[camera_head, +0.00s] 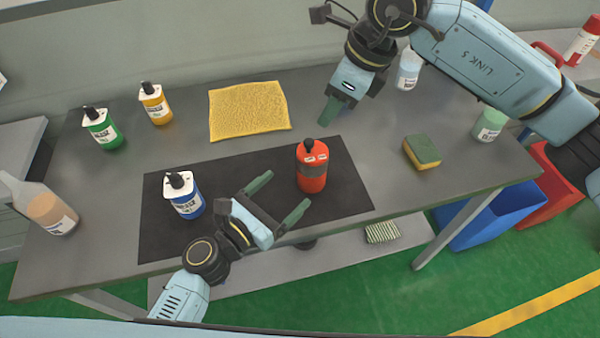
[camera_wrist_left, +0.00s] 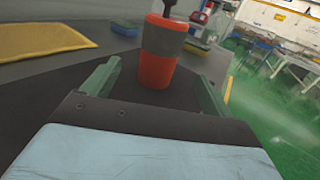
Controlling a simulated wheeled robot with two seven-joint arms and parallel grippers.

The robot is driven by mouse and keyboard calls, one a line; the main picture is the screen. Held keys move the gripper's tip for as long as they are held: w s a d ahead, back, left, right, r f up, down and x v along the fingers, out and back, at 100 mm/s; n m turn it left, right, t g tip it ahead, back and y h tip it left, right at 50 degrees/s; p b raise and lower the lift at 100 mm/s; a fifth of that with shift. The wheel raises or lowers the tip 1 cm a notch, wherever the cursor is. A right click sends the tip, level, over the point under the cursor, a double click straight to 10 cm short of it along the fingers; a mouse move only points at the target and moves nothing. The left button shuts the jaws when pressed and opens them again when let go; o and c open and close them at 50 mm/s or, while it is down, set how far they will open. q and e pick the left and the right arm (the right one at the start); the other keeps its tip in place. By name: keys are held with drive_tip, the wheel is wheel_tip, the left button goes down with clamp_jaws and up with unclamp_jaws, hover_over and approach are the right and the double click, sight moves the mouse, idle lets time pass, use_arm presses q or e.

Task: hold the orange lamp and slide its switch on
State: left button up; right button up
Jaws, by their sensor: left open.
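The orange lamp (camera_head: 312,178), an upright orange-red cylinder with a grey band and a dark knob on top, stands on the black mat (camera_head: 225,226) at its right part. My left gripper (camera_head: 281,198) is open and low over the mat, just in front and left of the lamp, its fingers pointing towards it. In the left wrist view the lamp (camera_wrist_left: 152,72) stands ahead, between the two open fingers (camera_wrist_left: 152,88) and apart from both. My right gripper (camera_head: 340,106) hangs above the table behind the lamp, empty; its finger gap is unclear. The switch is not clearly seen.
Blue (camera_head: 184,198), green (camera_head: 102,130) and yellow (camera_head: 156,105) lamp-like canisters stand to the left. A yellow cloth (camera_head: 248,110) lies behind the mat. A sponge (camera_head: 422,152) lies right of the lamp. A spray bottle (camera_head: 45,208) stands at the left edge.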

sight(317, 161)
use_arm(q)
drive_tip(key=x, duration=1.1)
drive_tip(key=shift+w+d, duration=0.25)
drive_tip(key=shift+d, duration=0.1)
drive_tip(key=shift+c, duration=0.5)
